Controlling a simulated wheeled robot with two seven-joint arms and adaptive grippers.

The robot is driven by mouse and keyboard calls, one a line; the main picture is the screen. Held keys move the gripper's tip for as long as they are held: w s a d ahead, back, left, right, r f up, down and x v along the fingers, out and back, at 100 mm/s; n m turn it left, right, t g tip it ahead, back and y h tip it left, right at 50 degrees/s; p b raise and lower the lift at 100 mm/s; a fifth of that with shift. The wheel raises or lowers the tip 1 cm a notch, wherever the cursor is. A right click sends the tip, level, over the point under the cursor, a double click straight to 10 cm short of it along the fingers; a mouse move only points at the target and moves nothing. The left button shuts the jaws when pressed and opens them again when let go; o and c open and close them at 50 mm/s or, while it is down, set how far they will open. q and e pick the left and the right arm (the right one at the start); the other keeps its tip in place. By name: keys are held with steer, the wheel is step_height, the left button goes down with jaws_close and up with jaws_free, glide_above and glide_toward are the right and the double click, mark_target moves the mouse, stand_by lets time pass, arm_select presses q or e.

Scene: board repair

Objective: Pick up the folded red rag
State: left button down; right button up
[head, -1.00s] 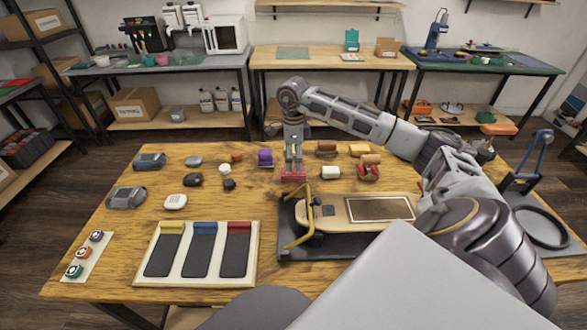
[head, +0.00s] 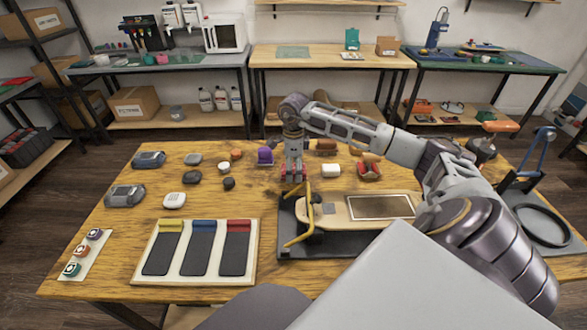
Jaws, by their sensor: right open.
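The folded red rag (head: 282,171) lies on the wooden table, behind the black mat, and is mostly hidden by my right gripper. My right gripper (head: 293,178) points straight down over the rag, with its fingers apart and red showing at both sides of them. The picture is too small to tell whether the fingers touch the cloth. My left gripper is not in view.
A white roll (head: 331,171) and a red holder (head: 369,172) stand right of the rag, a purple item (head: 265,156) to its left. In front, a board (head: 335,215) with a yellow clamp (head: 305,225) lies on a black mat (head: 295,248). Left front has a strip tray (head: 250,278).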

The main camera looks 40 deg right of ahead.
mark_target(294, 169)
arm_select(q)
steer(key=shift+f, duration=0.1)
arm_select(e)
steer(key=shift+c, duration=1.1)
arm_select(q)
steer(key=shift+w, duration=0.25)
arm_select(e)
steer(key=c, duration=0.7)
steer(key=shift+r, duration=0.1)
steer(key=shift+r, duration=0.4)
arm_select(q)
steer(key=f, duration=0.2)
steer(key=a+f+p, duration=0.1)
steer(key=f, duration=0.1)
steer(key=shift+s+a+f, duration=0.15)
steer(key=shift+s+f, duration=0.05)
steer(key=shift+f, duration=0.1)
arm_select(e)
step_height(294, 169, up, 9)
steer(key=shift+r, duration=0.1)
